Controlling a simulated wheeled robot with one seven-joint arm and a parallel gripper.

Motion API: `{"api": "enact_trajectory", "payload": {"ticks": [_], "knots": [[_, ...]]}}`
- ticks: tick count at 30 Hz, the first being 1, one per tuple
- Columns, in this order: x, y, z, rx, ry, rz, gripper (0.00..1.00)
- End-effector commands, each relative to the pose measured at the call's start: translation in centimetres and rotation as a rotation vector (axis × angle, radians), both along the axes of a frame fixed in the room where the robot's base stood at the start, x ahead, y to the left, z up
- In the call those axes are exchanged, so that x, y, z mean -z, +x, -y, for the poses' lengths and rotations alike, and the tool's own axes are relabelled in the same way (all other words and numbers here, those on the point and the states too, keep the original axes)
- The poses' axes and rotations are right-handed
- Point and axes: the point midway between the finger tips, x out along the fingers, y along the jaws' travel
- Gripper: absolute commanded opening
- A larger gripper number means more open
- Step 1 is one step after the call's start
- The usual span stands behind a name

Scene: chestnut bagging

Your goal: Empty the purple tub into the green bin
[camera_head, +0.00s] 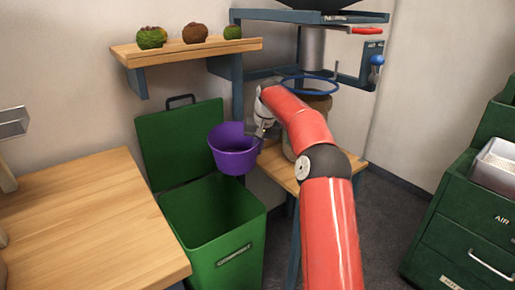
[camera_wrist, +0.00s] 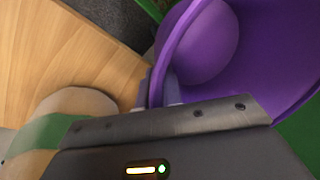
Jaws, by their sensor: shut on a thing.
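The purple tub (camera_head: 234,160) hangs upright or nearly so in the head view, above the back right of the green bin (camera_head: 213,217). The bin stands on the floor with its lid (camera_head: 178,140) raised behind, and its front label reads COMPOST. My gripper (camera_head: 258,134) is shut on the tub's right side. In the wrist view my gripper (camera_wrist: 160,90) has one finger on each side of the tub's wall (camera_wrist: 176,40). The tub's inside that shows there is plain purple, with no contents visible. The bottom of the bin is hidden.
A wooden table (camera_head: 80,225) stands left of the bin. A small wooden stand (camera_head: 278,168) with a tan sack (camera_head: 318,103) under a blue ring (camera_head: 305,80) is right of the tub. A shelf (camera_head: 188,48) with several round things is above. Green drawers (camera_head: 465,235) stand far right.

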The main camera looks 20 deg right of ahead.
Motion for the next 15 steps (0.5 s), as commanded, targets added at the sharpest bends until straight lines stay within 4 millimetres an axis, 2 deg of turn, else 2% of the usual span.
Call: {"api": "enact_trajectory", "payload": {"ticks": [6,15], "knots": [[-0.19,-0.09,-0.08,0.001,0.030,-0.097,0.00],[-0.52,-0.60,-0.14,0.000,0.045,-0.151,0.00]]}}
